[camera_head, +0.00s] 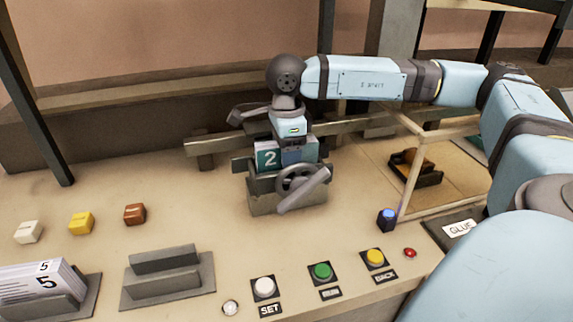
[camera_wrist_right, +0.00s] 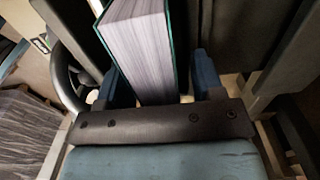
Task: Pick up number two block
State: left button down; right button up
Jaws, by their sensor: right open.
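The number two block (camera_head: 268,158) is a teal book-like block with a white "2", held upright in a grey vise (camera_head: 262,200) with a handwheel on its front. My right gripper (camera_head: 293,156) points down at the block from above. In the right wrist view the block (camera_wrist_right: 145,50) shows white page edges and a teal cover. It lies between the two blue fingers of my open right gripper (camera_wrist_right: 163,85), with a visible gap on the finger sides. The block's lower part is hidden by the vise. My left gripper is not in view.
A stack of pages marked "5" (camera_head: 45,282) stands in a holder at the front left, beside an empty grey holder (camera_head: 190,283). White, yellow and brown small blocks lie behind. Buttons (camera_head: 321,271) line the front edge. A wooden frame (camera_head: 412,170) stands right of the vise.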

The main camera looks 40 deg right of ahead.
jog(key=shift+r, duration=0.1)
jog(key=shift+c, duration=0.4)
jog(key=c, duration=1.1)
jog(key=shift+o, duration=0.2)
jog(key=shift+r, duration=0.1)
